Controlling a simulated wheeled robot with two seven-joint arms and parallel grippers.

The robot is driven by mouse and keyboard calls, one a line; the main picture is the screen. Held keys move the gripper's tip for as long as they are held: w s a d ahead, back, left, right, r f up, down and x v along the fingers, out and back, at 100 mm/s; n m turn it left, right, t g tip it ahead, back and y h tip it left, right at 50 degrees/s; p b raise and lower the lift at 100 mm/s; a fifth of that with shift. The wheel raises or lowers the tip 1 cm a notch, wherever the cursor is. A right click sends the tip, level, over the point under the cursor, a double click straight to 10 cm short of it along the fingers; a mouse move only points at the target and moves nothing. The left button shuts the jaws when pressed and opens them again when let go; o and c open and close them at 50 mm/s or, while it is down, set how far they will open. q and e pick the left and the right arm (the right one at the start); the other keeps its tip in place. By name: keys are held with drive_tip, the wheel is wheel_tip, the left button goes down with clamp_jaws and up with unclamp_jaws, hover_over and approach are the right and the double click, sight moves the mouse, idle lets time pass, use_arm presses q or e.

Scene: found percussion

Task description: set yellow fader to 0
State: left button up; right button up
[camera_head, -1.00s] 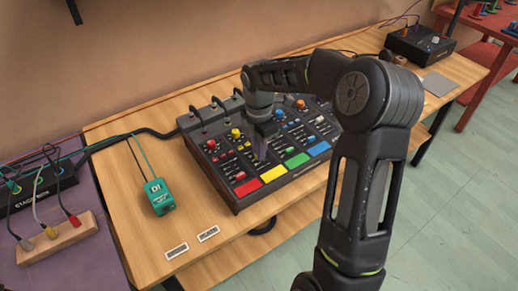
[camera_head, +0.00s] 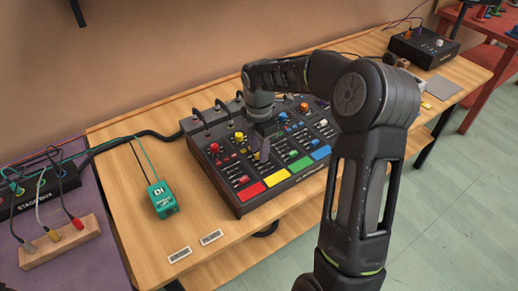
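The mixer (camera_head: 226,192) is a dark box on the wooden table, with red, yellow (camera_head: 278,180), green and blue pads along its front edge. A yellow knob (camera_head: 239,137) stands in the upper left of its panel. My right gripper (camera_head: 263,150) points down over the middle of the panel, above the yellow pad's strip. Its fingers are small and dark here; I cannot tell whether they are open or whether they touch a control. The gripper and wrist cover part of that strip, and I cannot make out the yellow fader's cap. My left gripper is not in view.
A green DI box (camera_head: 160,199) and two small labels lie on the table (camera_head: 135,235) left of the mixer. Black cables plug into the mixer's back edge. A stagebox and a wooden block with plugs (camera_head: 60,243) are at far left. Another black box (camera_head: 424,46) stands back right.

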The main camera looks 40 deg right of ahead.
wheel_tip(320, 180, up, 8)
drive_tip(key=shift+f, duration=0.15)
drive_tip(key=shift+s+f, duration=0.1)
idle(0.6)
